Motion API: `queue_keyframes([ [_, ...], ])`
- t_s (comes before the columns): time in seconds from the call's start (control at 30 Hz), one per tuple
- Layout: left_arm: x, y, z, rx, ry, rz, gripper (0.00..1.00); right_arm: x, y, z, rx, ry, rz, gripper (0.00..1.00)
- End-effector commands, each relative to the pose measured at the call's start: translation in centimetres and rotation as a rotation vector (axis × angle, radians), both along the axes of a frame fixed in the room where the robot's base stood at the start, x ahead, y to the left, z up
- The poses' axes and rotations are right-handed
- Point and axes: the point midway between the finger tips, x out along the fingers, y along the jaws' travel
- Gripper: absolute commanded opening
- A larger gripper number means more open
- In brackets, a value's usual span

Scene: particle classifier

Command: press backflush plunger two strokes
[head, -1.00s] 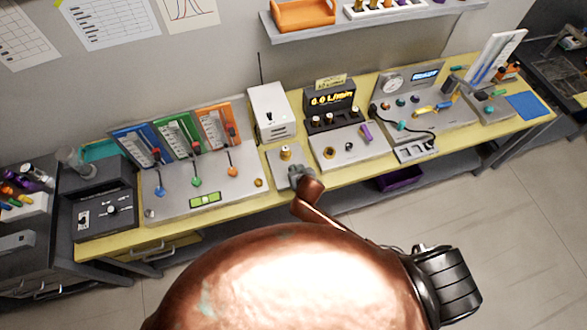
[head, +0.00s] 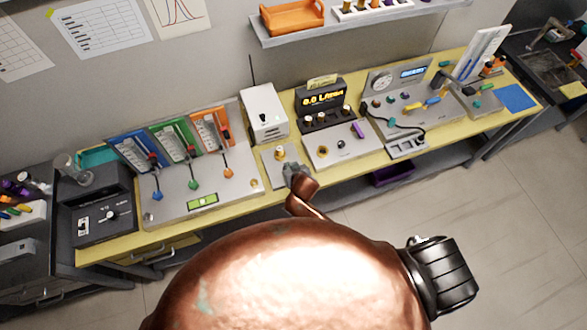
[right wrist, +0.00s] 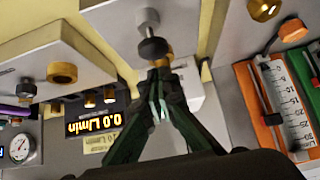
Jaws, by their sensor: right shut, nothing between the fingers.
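I cannot tell which is the backflush plunger, nor whether the tips touch either. My left gripper is out of view.
A white box (head: 264,114) stands behind the plate. Left is a panel (head: 205,187) with blue, green and orange gauges. Right is a flow display (head: 323,98) on a grey unit. My copper-coloured body fills the foreground. The bench's front edge has little free room.

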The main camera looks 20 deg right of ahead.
Motion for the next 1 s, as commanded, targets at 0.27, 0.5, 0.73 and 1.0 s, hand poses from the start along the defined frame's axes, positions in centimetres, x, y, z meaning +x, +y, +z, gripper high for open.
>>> queue_keyframes([
  [0.27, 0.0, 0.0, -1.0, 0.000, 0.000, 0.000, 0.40, -4.2, -0.1, 3.6, 0.004, -0.001, 0.000, 0.00],
  [0.5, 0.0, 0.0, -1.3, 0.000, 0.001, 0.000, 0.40, -6.2, -0.2, 5.8, 0.003, -0.001, 0.000, 0.00],
  [0.73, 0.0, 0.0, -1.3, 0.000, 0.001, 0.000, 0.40, -6.7, -0.3, 6.3, 0.001, -0.001, 0.001, 0.00],
  [1.0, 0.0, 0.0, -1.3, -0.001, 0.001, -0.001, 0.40, -6.6, -0.3, 6.3, 0.001, -0.002, 0.001, 0.00],
])
